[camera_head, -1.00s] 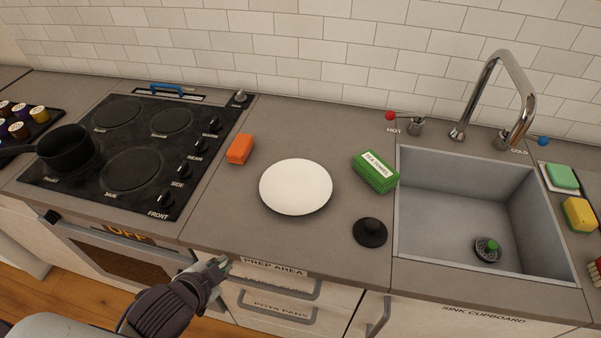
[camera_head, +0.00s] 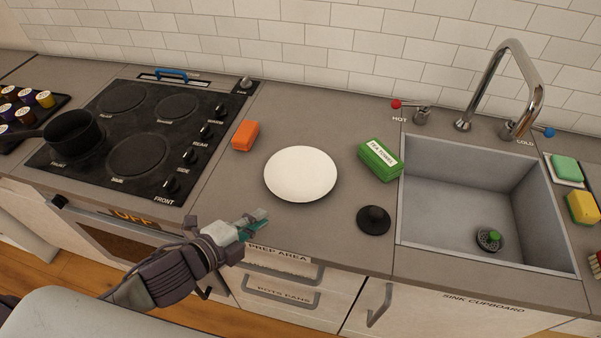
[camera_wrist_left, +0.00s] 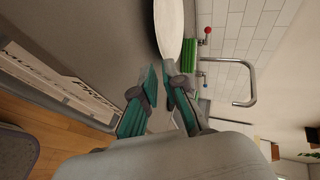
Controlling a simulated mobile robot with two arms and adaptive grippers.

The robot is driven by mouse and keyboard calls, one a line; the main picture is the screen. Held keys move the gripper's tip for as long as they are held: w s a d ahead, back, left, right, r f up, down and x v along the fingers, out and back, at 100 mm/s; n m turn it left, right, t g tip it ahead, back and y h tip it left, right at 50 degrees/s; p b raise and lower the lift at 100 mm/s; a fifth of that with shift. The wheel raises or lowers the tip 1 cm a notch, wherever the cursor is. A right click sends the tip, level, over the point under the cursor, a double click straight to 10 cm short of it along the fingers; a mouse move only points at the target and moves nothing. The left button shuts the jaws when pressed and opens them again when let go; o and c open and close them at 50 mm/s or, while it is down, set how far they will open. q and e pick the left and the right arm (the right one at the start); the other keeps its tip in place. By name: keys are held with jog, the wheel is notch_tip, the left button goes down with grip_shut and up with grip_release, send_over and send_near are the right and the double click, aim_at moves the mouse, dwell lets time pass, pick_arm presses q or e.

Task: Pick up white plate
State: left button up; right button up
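The white plate (camera_head: 300,174) lies flat on the grey counter between the stove and the sink. In the left wrist view it shows edge-on as a pale disc (camera_wrist_left: 169,30) beyond the fingertips. My left gripper (camera_head: 256,223) is at the counter's front edge, to the lower left of the plate and apart from it. Its two teal fingers also show in the left wrist view (camera_wrist_left: 161,84), with a gap between the tips and nothing held. My right gripper is in neither view.
A green tea towel box (camera_head: 380,160) and a black knob-like lid (camera_head: 373,220) are right of the plate. An orange block (camera_head: 245,135) is to its left. The sink (camera_head: 470,200) is at right, the stove (camera_head: 135,135) with a black pan (camera_head: 72,138) at left.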

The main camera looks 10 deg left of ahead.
aim_at(290, 199)
pick_arm(q)
jog(key=x, duration=0.5)
jog(key=shift+p, duration=0.3)
jog(key=p+x, duration=0.1)
jog(key=x, duration=0.3)
jog(key=shift+w+d+p, duration=0.1)
jog(key=shift+w+p, duration=0.2)
jog(key=shift+w, duration=0.1)
jog(key=shift+w+d+f, duration=0.15)
jog(key=shift+w, duration=0.05)
jog(key=shift+s, duration=0.1)
grip_shut()
